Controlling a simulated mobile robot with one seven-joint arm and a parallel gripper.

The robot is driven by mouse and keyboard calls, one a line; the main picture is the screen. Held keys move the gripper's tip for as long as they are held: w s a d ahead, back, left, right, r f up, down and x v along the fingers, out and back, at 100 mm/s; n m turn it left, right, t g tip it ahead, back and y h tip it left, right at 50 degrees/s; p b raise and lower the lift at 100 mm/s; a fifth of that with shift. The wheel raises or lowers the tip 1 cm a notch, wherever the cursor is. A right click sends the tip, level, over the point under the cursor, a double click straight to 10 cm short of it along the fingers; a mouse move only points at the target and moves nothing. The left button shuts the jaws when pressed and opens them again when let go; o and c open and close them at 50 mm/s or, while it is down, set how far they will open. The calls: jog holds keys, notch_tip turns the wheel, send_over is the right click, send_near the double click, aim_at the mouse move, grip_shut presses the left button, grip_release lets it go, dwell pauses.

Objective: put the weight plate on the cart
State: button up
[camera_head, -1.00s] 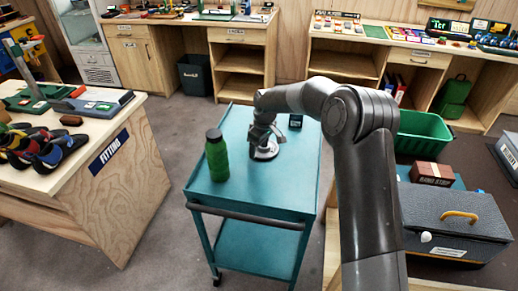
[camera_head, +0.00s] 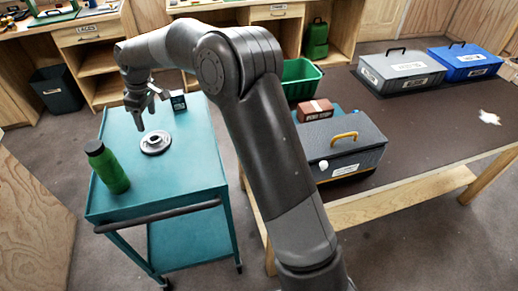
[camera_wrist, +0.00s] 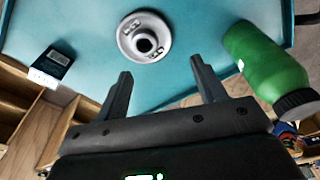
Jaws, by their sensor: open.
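The weight plate (camera_head: 155,142) is a grey-white disc with a raised hub and a dark centre hole. It lies flat on the teal top of the cart (camera_head: 190,165). My gripper (camera_head: 146,118) is open and empty, above the cart top and apart from the plate. In the wrist view the plate (camera_wrist: 144,38) lies beyond my open fingers (camera_wrist: 160,85), with bare teal cart top (camera_wrist: 200,25) around it.
A green bottle (camera_head: 108,168) stands on the cart, front left of the plate. A small dark box (camera_head: 178,101) stands at the cart's back right. To the right, a dark-topped table (camera_head: 430,115) holds a grey toolbox (camera_head: 345,150), a green bin (camera_head: 300,78) and other cases.

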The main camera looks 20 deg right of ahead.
jog(key=s+d+r+m+t+h, duration=0.1)
jog(key=s+d+r+m+t, duration=0.35)
jog(key=s+d+r, duration=1.15)
jog(key=s+d+f+m, duration=0.2)
jog(key=s+d+m, duration=0.2)
jog(key=s, duration=0.6)
jog(key=s+d+f+m, duration=0.2)
jog(key=s+d+m, duration=0.2)
jog(key=s+d, duration=0.5)
jog(key=shift+s+f+m, duration=0.35)
jog(key=shift+s+f, duration=0.05)
jog(key=shift+s, duration=0.85)
